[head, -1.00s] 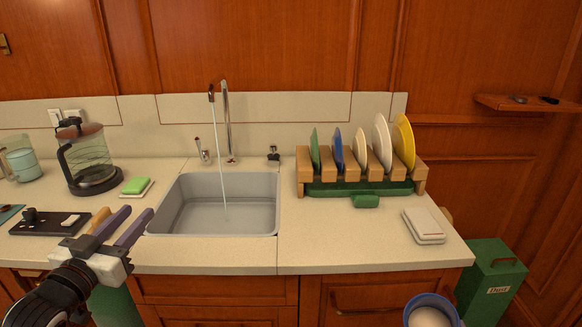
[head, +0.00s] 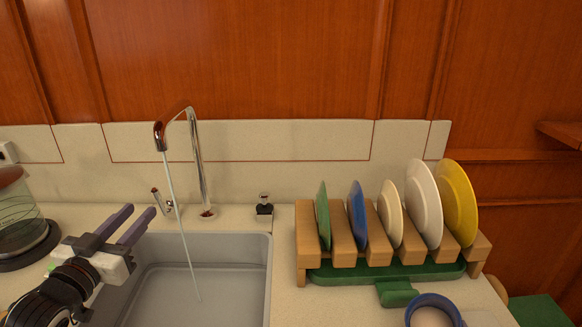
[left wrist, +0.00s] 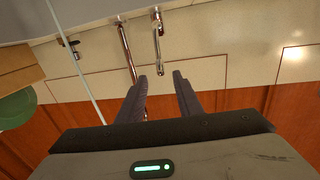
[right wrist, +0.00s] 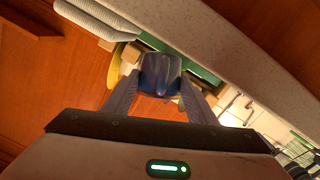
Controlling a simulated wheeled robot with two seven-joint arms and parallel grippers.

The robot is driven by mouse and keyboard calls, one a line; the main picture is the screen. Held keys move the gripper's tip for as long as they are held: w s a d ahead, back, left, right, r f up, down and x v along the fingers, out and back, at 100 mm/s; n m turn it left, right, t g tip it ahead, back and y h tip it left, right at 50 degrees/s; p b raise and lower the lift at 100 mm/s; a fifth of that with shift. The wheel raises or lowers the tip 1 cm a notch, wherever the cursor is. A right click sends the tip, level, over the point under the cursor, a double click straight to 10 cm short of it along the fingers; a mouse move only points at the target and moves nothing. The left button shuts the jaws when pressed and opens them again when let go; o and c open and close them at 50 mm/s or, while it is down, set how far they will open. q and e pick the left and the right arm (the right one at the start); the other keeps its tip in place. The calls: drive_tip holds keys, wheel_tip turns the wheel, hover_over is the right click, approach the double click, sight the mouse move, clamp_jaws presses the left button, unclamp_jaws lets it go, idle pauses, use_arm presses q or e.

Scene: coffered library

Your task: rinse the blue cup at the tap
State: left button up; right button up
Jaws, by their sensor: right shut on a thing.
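The blue cup (head: 433,304) shows at the bottom right of the head view, its rim up and its inside pale. My right gripper (right wrist: 158,92) is shut on the cup, which sits between its fingers in the right wrist view (right wrist: 160,74).
A wooden plate rack (head: 340,232) with several plates stands right of the sink, a green tray (head: 390,270) under it. A glass coffee press (head: 20,225) stands at the left. A small black-topped fitting (head: 264,206) sits behind the basin.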

sight(162, 203)
use_arm(q)
drive_tip(key=w+d, duration=0.1)
drive_tip(key=w, duration=1.1)
drive_tip(key=shift+w, duration=0.2)
drive_tip(key=shift+d, duration=0.1)
drive_tip(key=shift+c, duration=0.4)
clamp_jaws()
